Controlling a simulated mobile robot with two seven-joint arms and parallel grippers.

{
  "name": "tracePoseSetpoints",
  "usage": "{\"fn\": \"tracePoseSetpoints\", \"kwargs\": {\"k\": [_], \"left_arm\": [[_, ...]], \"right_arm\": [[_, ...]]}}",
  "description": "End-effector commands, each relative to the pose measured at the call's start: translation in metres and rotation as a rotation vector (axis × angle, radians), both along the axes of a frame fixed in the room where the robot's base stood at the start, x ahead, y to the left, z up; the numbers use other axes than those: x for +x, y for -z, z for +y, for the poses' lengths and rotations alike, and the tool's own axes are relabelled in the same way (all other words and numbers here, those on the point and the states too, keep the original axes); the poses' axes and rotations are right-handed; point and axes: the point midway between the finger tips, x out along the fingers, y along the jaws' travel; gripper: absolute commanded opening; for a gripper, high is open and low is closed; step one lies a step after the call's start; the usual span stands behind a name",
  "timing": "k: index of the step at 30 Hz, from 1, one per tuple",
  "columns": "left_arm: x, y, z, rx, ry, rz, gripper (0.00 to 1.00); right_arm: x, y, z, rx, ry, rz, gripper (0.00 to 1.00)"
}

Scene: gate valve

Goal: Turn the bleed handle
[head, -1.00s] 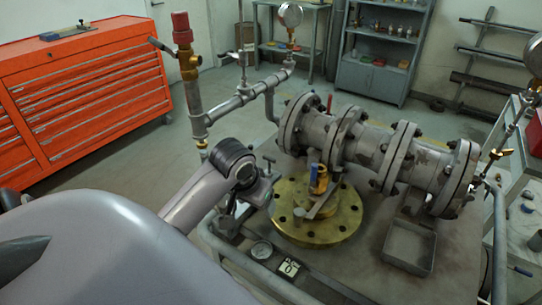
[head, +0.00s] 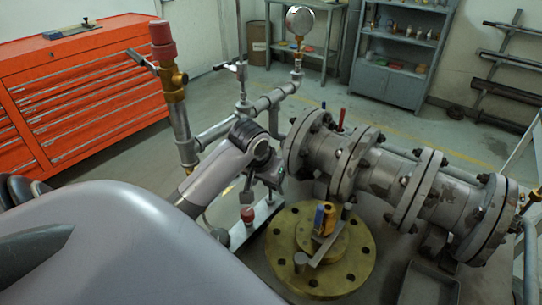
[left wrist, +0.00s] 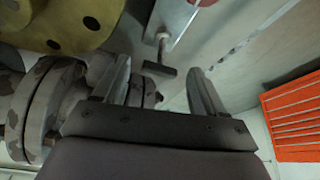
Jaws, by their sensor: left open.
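A small dark T-shaped handle (left wrist: 160,69), likely the bleed handle, stands out on a short stem from a pale metal plate in the left wrist view. The same plate (head: 262,216) shows in the head view, with a red knob (head: 247,214) on it. My left gripper (head: 268,178) is over the plate's far end, beside the grey flanged pipe. In the left wrist view its jaws (left wrist: 160,80) are open and empty, with the T-handle showing between the fingers. The gap in depth to it is unclear. In the head view my wrist hides the handle. My right gripper is not in view.
The grey flanged valve body (head: 385,170) lies close right of the left gripper. A brass flange (head: 345,272) with a blue-and-yellow part lies in front. A pipe with a red cap (head: 163,40) rises at left. An orange tool chest (head: 85,90) and shelves (head: 392,50) stand behind.

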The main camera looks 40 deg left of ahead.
Motion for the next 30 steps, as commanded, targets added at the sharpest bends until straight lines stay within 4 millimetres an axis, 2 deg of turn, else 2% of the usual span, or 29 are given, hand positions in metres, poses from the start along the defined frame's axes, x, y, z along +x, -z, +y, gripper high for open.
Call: {"fn": "tracePoseSetpoints", "kwargs": {"k": [3,9,19,24,30], "left_arm": [[0.006,0.017,0.002,0.0,0.0,0.002,0.71],[0.013,0.032,0.004,0.0,0.0,0.0,0.71],[0.014,0.035,0.004,0.001,0.001,-0.001,0.71],[0.014,0.035,0.004,0.0,0.001,-0.001,0.18],[0.014,0.035,0.004,-0.001,-0.003,-0.001,0.19]], "right_arm": [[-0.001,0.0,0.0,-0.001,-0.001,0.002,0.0],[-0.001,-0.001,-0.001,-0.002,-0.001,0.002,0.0],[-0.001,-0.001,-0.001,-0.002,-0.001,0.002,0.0],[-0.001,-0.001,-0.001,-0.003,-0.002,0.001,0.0],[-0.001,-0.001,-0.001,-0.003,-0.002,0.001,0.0]]}}
